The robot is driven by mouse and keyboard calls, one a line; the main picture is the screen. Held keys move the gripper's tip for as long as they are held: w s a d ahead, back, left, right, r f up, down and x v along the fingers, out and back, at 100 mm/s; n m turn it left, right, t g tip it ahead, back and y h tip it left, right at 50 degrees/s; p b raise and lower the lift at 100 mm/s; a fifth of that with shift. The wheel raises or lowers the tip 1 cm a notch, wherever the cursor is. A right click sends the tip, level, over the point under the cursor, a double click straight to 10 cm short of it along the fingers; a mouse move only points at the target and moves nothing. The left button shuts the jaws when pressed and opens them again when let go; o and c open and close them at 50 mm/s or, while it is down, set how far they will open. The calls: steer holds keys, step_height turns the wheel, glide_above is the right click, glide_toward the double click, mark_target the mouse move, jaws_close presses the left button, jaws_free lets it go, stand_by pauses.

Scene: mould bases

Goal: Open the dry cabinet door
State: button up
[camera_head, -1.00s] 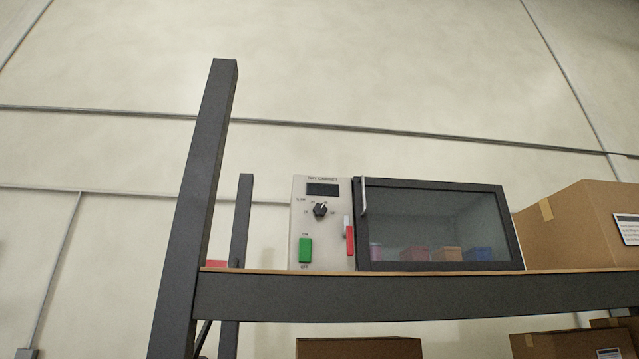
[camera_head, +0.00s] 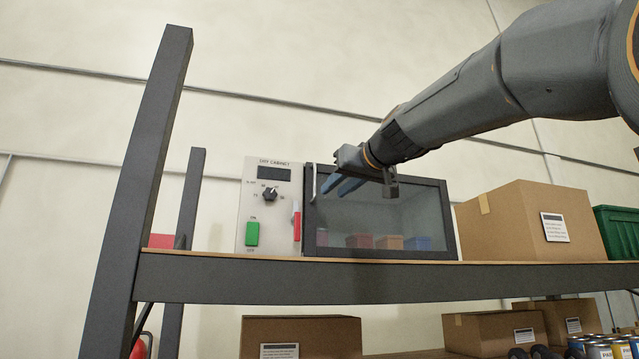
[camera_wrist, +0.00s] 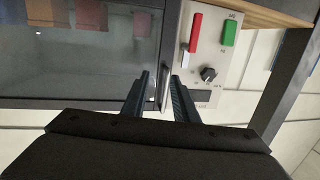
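The dry cabinet (camera_head: 268,215) stands on a shelf, with a control panel on the left and a dark-framed glass door (camera_head: 385,215) on the right. The door is closed. Its thin pale vertical handle (camera_head: 314,183) is at the door's left edge, beside the panel. My gripper (camera_head: 326,192) reaches in from the right, in front of the door and close to the handle. In the wrist view, the picture is turned over; the handle (camera_wrist: 165,88) appears between my two open fingers (camera_wrist: 158,88). I see no finger closed on it.
The panel has a green switch (camera_head: 252,233), a red lever (camera_head: 297,227) and a black knob (camera_head: 269,194) near the handle. A dark shelf post (camera_head: 140,180) stands at left. A cardboard box (camera_head: 515,222) sits right of the cabinet. Coloured bins are behind the glass.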

mark_target(320, 175)
step_height(320, 175, up, 5)
steer(key=s, duration=0.2)
steer(key=shift+n+t+y, duration=0.3)
steer(key=shift+t+y, duration=0.1)
steer(key=p+x, duration=0.1)
steer(key=x, duration=0.1)
steer(key=p+x, duration=0.2)
steer(key=x, duration=0.1)
steer(key=p+x, duration=0.1)
steer(key=x, duration=0.2)
steer(key=shift+s+a+r+p, duration=0.15)
steer(key=shift+a+r+p, duration=0.05)
steer(key=shift+a+p, duration=0.1)
jaws_close()
stand_by(0.5)
